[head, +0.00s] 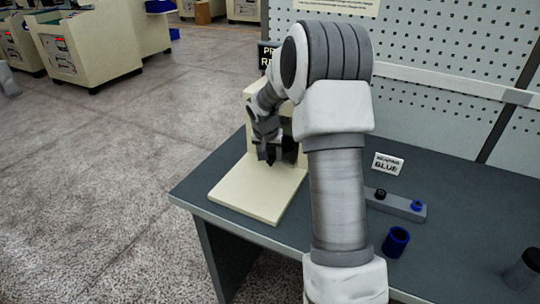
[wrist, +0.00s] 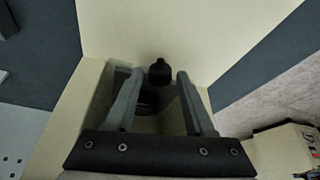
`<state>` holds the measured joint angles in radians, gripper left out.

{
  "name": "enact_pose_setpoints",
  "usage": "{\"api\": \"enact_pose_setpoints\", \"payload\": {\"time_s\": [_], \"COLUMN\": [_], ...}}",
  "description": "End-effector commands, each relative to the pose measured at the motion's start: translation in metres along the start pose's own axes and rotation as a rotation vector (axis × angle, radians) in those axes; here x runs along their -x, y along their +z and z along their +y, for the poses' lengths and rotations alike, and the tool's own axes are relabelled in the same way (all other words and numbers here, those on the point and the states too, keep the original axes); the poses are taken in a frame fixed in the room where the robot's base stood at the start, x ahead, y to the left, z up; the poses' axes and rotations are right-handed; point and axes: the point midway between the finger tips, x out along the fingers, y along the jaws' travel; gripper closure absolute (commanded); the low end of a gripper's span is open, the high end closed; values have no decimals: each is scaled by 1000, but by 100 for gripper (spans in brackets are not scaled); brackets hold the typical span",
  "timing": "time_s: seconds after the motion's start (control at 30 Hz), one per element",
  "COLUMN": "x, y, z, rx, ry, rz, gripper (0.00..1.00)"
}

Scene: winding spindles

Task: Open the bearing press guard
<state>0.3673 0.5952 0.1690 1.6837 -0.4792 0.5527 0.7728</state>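The bearing press is cream-coloured, with a flat base plate (head: 258,193) at the near left of the bench; my arm hides much of its upright. My gripper (head: 267,154) is in front of the upright, above the back of the plate. In the wrist view its two grey fingers (wrist: 159,76) are apart. A small black knob (wrist: 160,71) shows between the fingertips; I cannot tell whether they touch it. A dark round part (wrist: 147,104) sits between the fingers, nearer their base. I cannot clearly make out the guard panel or its position.
On the grey bench (head: 460,215) are a "BEARING BLUE" card (head: 388,164), a grey block (head: 397,205) with a black and a blue piece, a blue ring (head: 396,242) and a dark cylinder (head: 524,270). A pegboard (head: 440,60) stands behind.

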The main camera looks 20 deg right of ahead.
Motion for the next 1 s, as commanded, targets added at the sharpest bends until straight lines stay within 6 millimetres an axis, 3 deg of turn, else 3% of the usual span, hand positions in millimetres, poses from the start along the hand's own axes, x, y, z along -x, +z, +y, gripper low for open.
{"api": "enact_pose_setpoints", "payload": {"time_s": [0.03,0.27,0.3,1.0], "x": [0,0,0,0], "y": [0,0,0,0], "z": [0,0,0,0], "rx": [0,0,0,0], "ry": [0,0,0,0], "rz": [0,0,0,0], "gripper": [57,99,100,100]}}
